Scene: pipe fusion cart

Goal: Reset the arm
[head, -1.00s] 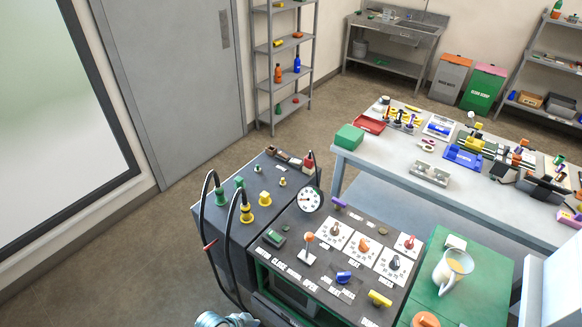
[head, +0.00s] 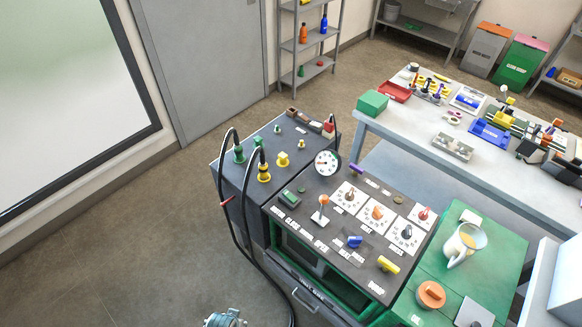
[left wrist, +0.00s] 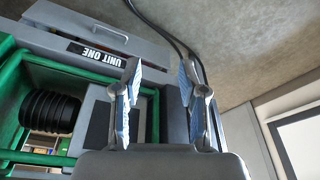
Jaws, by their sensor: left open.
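My left gripper (left wrist: 160,95) is open in the left wrist view, with nothing between its two fingers. Beyond its fingers is the grey front of the cart with a label reading UNIT ONE (left wrist: 95,54). In the head view a small silver piece of my arm (head: 225,319) shows at the bottom edge; the fingers are hidden there. The control cart (head: 330,212) stands in the middle, with knobs, a round gauge (head: 327,163) and levers on top. My right gripper is in neither view.
Black cables (head: 240,225) hang from the cart's left side. A green-framed opening (left wrist: 30,75) holds a black ribbed part (left wrist: 50,112). A white jug (head: 464,244) stands on the green top (head: 490,265) at right. Open floor (head: 130,265) lies left of the cart.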

